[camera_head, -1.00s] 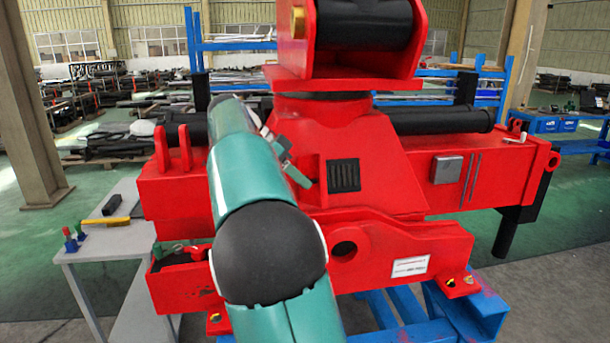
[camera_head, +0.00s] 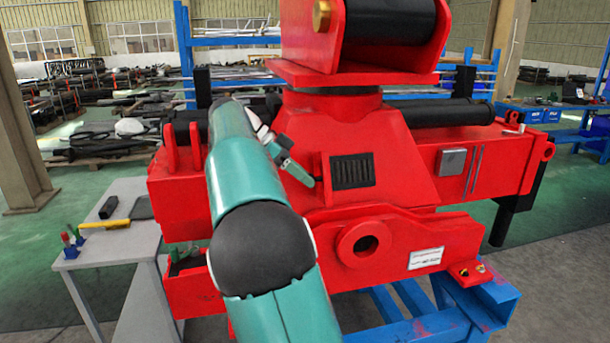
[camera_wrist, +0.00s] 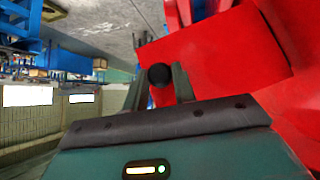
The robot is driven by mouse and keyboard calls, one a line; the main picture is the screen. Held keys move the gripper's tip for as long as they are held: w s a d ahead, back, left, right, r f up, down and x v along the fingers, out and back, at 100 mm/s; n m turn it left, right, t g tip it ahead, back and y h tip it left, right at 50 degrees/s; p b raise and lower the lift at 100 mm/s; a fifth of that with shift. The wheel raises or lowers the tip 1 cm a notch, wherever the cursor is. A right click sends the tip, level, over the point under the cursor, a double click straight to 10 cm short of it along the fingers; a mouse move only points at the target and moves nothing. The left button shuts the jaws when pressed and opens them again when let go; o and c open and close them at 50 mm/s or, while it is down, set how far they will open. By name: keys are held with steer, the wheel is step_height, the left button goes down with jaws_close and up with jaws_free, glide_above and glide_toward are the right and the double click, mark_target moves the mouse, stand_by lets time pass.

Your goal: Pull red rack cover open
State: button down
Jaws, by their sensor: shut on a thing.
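The red machine (camera_head: 400,150) fills the middle of the head view. A dark slotted vent (camera_head: 352,171) shows on its sloped front, with a narrow red edge beside it that may be the cover. My gripper (camera_head: 312,181) is at the left of this vent, seen from the side. In the wrist view, my gripper (camera_wrist: 157,80) is shut on a round black knob (camera_wrist: 159,75). A flat red panel (camera_wrist: 215,60) spreads behind and right of the knob. I cannot tell how far the cover stands open.
A grey table (camera_head: 105,245) at the left holds a yellow-handled brush (camera_head: 105,225), a black block and small coloured pegs. A blue stand (camera_head: 440,320) supports the machine. Red arms extend sideways.

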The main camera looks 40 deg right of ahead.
steer(key=shift+w+a, duration=0.1)
steer(key=shift+w, duration=0.05)
stand_by(0.4)
steer(key=c, duration=1.1)
jaws_free()
steer(key=shift+r, duration=0.15)
